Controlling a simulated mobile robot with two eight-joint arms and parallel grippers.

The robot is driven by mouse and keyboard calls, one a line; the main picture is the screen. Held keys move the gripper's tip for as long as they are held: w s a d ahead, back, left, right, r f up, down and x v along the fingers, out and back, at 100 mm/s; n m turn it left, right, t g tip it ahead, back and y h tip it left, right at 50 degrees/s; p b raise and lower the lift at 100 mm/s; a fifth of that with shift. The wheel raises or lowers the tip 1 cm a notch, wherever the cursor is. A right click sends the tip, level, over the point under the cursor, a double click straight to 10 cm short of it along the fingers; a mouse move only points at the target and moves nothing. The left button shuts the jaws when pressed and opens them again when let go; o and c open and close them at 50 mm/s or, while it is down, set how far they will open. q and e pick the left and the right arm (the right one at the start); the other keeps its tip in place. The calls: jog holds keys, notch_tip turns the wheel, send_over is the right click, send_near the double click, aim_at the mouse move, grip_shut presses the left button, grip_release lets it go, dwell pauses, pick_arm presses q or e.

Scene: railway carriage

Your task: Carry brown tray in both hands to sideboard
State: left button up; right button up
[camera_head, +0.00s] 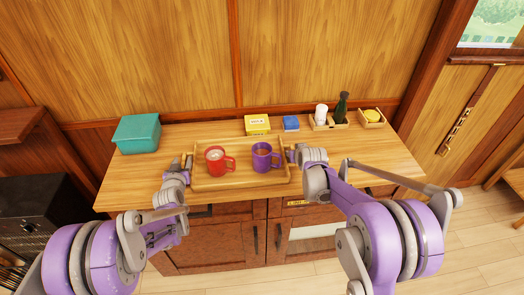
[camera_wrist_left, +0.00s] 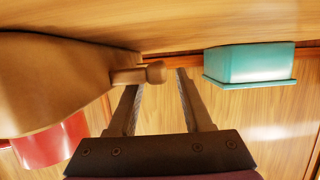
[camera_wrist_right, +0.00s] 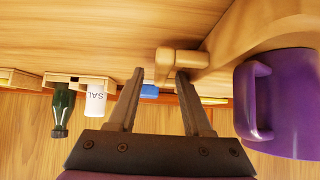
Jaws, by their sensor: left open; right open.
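The brown tray (camera_head: 240,183) lies on the wooden sideboard top, bearing a red mug (camera_head: 215,160) and a purple mug (camera_head: 265,157). My left gripper (camera_head: 187,162) is at the tray's left end, open. In the left wrist view a tray handle (camera_wrist_left: 140,75) reaches in front of the open fingers (camera_wrist_left: 157,82). My right gripper (camera_head: 291,154) is at the tray's right end, open. In the right wrist view the other handle (camera_wrist_right: 182,60) lies at the tips of the open fingers (camera_wrist_right: 160,75). Neither gripper is closed on a handle.
On the sideboard (camera_head: 350,165) a teal box (camera_head: 137,134) stands at the left. A yellow box (camera_head: 257,124), a blue box (camera_head: 291,123), a condiment holder (camera_head: 328,123) and a small tray with a yellow item (camera_head: 372,117) stand along the back. The right part of the top is clear.

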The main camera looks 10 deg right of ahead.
pick_arm(q)
jog(key=shift+s+d+f, duration=0.1)
jog(key=shift+s+f, duration=0.15)
jog(key=shift+f, duration=0.1)
pick_arm(e)
jog(key=shift+f, duration=0.15)
pick_arm(q)
jog(key=shift+s+r, duration=0.1)
jog(key=shift+s, duration=0.15)
jog(key=v, duration=0.7)
jog(key=shift+w+r, duration=0.1)
jog(key=shift+r, duration=0.25)
pick_arm(e)
jog(key=v, duration=1.2)
pick_arm(q)
jog(key=shift+r, duration=0.1)
